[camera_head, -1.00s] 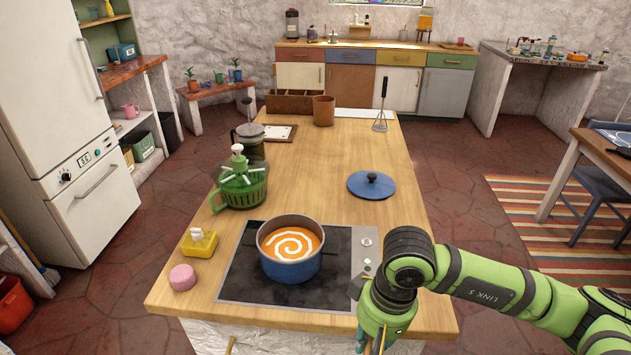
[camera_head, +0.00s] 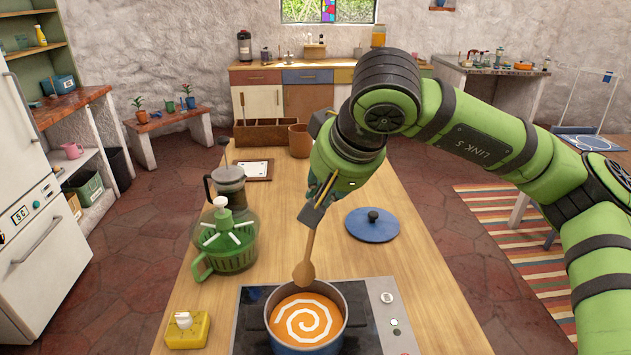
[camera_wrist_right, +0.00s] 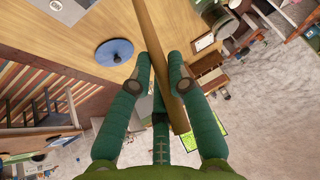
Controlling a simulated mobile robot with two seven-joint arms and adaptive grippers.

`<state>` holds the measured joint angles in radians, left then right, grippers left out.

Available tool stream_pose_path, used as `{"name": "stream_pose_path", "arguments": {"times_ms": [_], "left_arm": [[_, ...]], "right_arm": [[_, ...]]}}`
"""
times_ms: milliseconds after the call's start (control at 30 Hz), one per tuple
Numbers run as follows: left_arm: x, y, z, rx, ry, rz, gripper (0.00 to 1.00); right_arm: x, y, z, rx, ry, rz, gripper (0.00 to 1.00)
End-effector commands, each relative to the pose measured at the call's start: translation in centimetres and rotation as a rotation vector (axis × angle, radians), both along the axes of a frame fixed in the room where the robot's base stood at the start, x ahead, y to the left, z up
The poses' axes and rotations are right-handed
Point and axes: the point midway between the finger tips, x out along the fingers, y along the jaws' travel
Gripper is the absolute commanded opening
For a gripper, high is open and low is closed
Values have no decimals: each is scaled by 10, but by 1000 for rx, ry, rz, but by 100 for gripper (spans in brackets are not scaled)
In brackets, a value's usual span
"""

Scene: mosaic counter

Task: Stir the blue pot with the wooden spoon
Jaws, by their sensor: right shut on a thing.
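The blue pot (camera_head: 343,335) stands on the cooktop and holds orange soup (camera_head: 285,312) with a white swirl. My right gripper (camera_head: 317,207) is shut on the wooden spoon (camera_head: 304,270), above the counter behind the pot. The spoon hangs bowl down, slightly tilted, its bowl at the pot's far rim in the picture. I cannot tell its exact height over the rim. In the wrist view the spoon's handle (camera_wrist_right: 150,32) runs between the fingers of my right gripper (camera_wrist_right: 160,78). My left gripper is out of view.
A dark cooktop (camera_head: 250,330) lies under the pot. A green salad spinner (camera_head: 228,245) and a French press (camera_head: 230,185) stand to the left. A yellow sponge holder (camera_head: 187,330) is at front left. A blue lid (camera_head: 372,226) lies to the right behind the pot.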

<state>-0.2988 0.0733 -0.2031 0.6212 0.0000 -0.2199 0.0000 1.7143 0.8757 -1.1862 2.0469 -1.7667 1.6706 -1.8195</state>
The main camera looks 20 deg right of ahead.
Motion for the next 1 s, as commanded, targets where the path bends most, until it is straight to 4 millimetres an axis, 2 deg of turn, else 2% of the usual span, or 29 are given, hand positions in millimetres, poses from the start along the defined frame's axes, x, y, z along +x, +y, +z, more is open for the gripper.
{"name": "stream_pose_path", "arguments": {"times_ms": [267,467,733,1000], "left_arm": [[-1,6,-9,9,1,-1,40],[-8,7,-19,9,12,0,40],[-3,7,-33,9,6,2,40],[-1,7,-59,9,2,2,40]], "right_arm": [[1,-4,-12,0,-1,0,0],[2,-10,-29,0,0,-1,0],[4,-18,-52,0,-1,-2,0],[2,-11,-78,0,0,1,0]]}}
